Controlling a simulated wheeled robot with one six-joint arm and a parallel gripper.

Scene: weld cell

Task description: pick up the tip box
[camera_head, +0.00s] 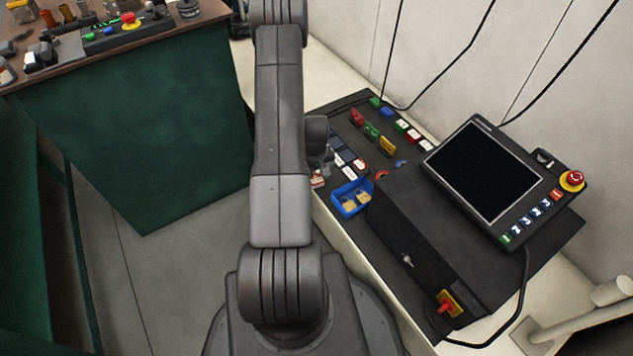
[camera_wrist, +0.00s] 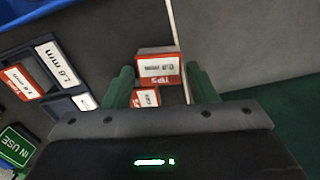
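A small red and white tip box (camera_wrist: 158,65), marked "TIPS" and "0.8 mm", is between the tips of my gripper's two green fingers (camera_wrist: 160,72) in the wrist view. A narrow gap shows on its right, and the left finger is very near its other side. My gripper looks open around it. A second red and white label (camera_wrist: 147,97) shows just below it between the fingers. In the head view my arm hides most of the gripper; a small red and white box (camera_head: 318,181) shows beside the arm at the console's left edge.
The dark console top (camera_head: 335,115) carries several other labelled boxes, a blue bin (camera_head: 351,198) and a screen panel (camera_head: 482,172). In the wrist view, labelled boxes (camera_wrist: 58,64) sit to the left. A green-sided bench (camera_head: 150,120) stands left, with bare floor (camera_head: 190,240) between.

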